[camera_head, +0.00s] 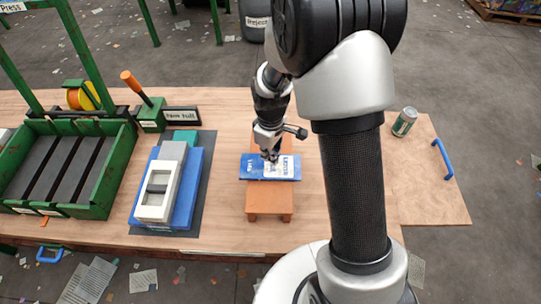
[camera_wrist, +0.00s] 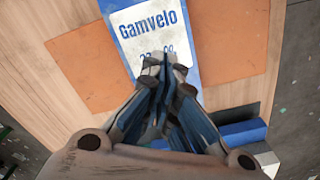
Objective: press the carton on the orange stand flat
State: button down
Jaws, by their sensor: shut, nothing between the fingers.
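The carton (camera_head: 251,167) is blue with a white printed label and lies across the orange stand (camera_head: 270,204), overhanging it a little on both sides. It looks low and flat in the head view, but its exact thickness is hard to tell. In the wrist view the carton (camera_wrist: 150,30) shows its label "Gamvelo", with the orange stand (camera_wrist: 95,65) on both sides. My gripper (camera_head: 271,157) points down over the carton's middle, fingers closed and empty. The closed fingertips (camera_wrist: 166,62) cover part of the label. Whether they touch it is unclear.
Left of the stand is a blue and white device (camera_head: 157,190) on a dark mat. A green divided tray (camera_head: 62,165) stands farther left, beside a green lever box (camera_head: 152,115). A can (camera_head: 404,122) and a blue handle (camera_head: 443,158) are at right. Bare wood lies around the stand.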

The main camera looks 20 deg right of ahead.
notch_tip(320, 180, up, 8)
jog(key=p, duration=0.5)
jog(key=shift+f, duration=0.1)
notch_tip(320, 180, up, 8)
jog(key=m+t, duration=0.1)
send_over(271, 166)
jog(key=s, duration=0.2)
jog(key=s+r+m+t, duration=0.1)
jog(key=s+r+m, duration=0.2)
jog(key=s+r, duration=0.45)
jog(key=s+r+m+t, duration=0.2)
jog(key=s+r+m, duration=0.2)
jog(key=s+r, duration=0.4)
jog(key=s, duration=0.4)
jog(key=shift+t, duration=0.3)
